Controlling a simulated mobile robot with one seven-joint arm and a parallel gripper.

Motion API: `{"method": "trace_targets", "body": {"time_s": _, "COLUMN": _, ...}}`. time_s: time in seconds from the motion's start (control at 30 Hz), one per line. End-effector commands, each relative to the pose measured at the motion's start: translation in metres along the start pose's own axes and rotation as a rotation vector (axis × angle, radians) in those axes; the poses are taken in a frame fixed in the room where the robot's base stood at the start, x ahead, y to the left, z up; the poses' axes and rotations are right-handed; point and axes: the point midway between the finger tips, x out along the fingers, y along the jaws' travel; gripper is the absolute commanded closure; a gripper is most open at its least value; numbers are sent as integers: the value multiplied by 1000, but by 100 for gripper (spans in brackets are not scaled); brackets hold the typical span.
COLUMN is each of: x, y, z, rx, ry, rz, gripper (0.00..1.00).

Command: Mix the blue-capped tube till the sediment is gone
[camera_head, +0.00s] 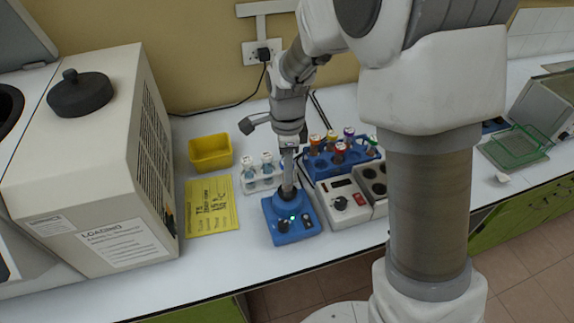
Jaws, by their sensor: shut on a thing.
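My gripper (288,162) points down over the blue vortex mixer (290,222), at the mixer's dark cup. It is shut on a slim tube, mostly hidden by the fingers. A small bit of blue shows beside the fingers, which fits a blue cap. The tube's lower end is at the mixer cup; whether it touches the cup is too small to tell. A green light shows on the mixer's front, beside a black knob. The sediment in the tube cannot be seen.
A blue rack (325,165) with several coloured-cap tubes and a grey heater block (347,203) stand right. A yellow note (211,206), a yellow bin (210,152) and a large centrifuge (115,165) are further left.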

Motion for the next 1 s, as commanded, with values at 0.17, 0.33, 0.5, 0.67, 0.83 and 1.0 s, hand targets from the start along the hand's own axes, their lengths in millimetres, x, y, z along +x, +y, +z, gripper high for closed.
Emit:
{"method": "trace_targets", "body": {"time_s": 0.17, "x": -19, "y": 0, "z": 0, "rx": 0, "ry": 0, "rz": -1, "gripper": 100}}
{"method": "trace_targets", "body": {"time_s": 0.33, "x": -32, "y": 0, "z": 0, "rx": 0, "ry": 0, "rz": -1, "gripper": 100}}
{"method": "trace_targets", "body": {"time_s": 0.5, "x": -46, "y": -1, "z": 0, "rx": 0, "ry": -1, "rz": -2, "gripper": 100}}
{"method": "trace_targets", "body": {"time_s": 0.67, "x": -59, "y": -1, "z": 0, "rx": 1, "ry": -1, "rz": -3, "gripper": 100}}
{"method": "trace_targets", "body": {"time_s": 0.83, "x": -73, "y": -1, "z": 0, "rx": 0, "ry": -1, "rz": -3, "gripper": 100}}
{"method": "trace_targets", "body": {"time_s": 1.0, "x": -84, "y": 0, "z": 0, "rx": 0, "ry": -1, "rz": -2, "gripper": 100}}
